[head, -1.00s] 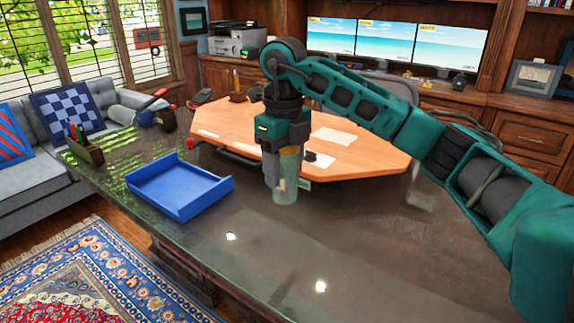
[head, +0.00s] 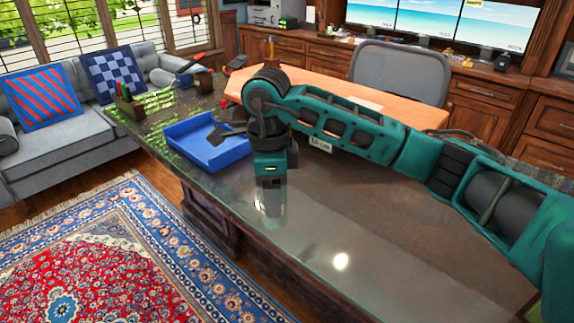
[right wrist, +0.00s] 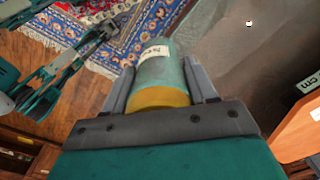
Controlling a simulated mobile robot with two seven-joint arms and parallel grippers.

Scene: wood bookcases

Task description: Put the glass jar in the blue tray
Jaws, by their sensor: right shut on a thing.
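The blue tray (head: 228,157) lies on the dark desk in the head view, left of and beyond my right gripper. My right gripper (head: 272,190) points down over the desk, outside the tray. It is shut on the glass jar, a greenish see-through cylinder with a white label and a yellowish end. The jar (right wrist: 166,72) shows between the fingers in the right wrist view; in the head view it is faint against the desk. My left gripper (right wrist: 100,32) shows small at the upper left of the right wrist view; its jaws are unclear.
A pen holder (head: 130,107) stands at the desk's far left corner. A wooden desk section (head: 232,92) and a grey chair (head: 400,72) are behind my right arm. The dark desk's front part (head: 310,235) is clear. A patterned rug (head: 110,250) covers the floor.

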